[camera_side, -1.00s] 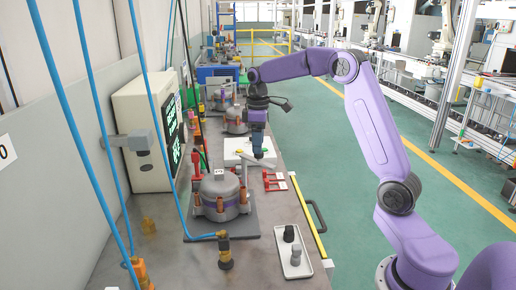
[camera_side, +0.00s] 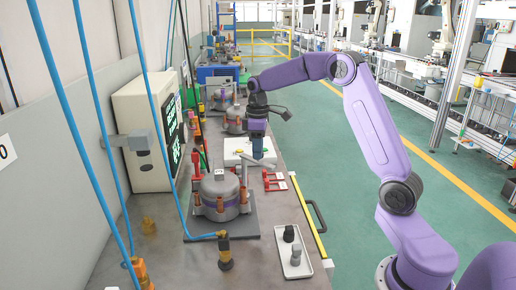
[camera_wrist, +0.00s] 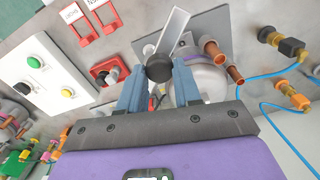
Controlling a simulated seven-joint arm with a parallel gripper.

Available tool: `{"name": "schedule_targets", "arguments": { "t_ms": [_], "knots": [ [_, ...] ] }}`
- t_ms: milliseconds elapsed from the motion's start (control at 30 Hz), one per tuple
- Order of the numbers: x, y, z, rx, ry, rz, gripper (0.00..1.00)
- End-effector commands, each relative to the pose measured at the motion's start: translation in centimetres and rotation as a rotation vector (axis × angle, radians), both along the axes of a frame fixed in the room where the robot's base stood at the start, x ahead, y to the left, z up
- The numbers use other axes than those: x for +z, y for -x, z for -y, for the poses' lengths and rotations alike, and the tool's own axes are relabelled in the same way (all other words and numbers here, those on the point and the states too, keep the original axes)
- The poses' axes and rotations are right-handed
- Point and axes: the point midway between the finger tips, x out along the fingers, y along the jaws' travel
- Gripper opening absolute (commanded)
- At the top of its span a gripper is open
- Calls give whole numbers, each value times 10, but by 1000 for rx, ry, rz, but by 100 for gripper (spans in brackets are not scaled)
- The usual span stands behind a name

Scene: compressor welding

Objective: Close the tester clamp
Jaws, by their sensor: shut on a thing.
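My gripper (camera_side: 257,153) points down at the far right side of the near grey compressor (camera_side: 220,193), in front of the white button box. In the wrist view, the two blue fingers of my gripper (camera_wrist: 158,85) are shut on a round black knob (camera_wrist: 159,68). A pale flat bar (camera_wrist: 172,32) runs away from the knob and looks joined to it, like the lever of the tester clamp. The compressor (camera_wrist: 208,80) with copper tubes shows just behind the right finger. The fingers and knob hide the clamp's jaw, and I cannot tell how far it is closed.
The white button box (camera_side: 238,146) with green and yellow buttons (camera_wrist: 35,63) is close to the gripper. Red brackets (camera_side: 274,181) lie on the bench to its right. A white tray (camera_side: 291,258) stands at the front. A blue hose (camera_side: 187,205) runs beside the compressor.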

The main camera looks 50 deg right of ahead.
Motion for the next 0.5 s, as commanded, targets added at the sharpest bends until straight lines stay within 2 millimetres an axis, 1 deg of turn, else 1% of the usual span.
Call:
{"name": "schedule_targets", "arguments": {
  "t_ms": [267, 500],
  "knots": [
    [1, -1, -7, -99, 1, 1, 0],
    [1, -4, -18, -291, 1, 2, 0]
  ]
}}
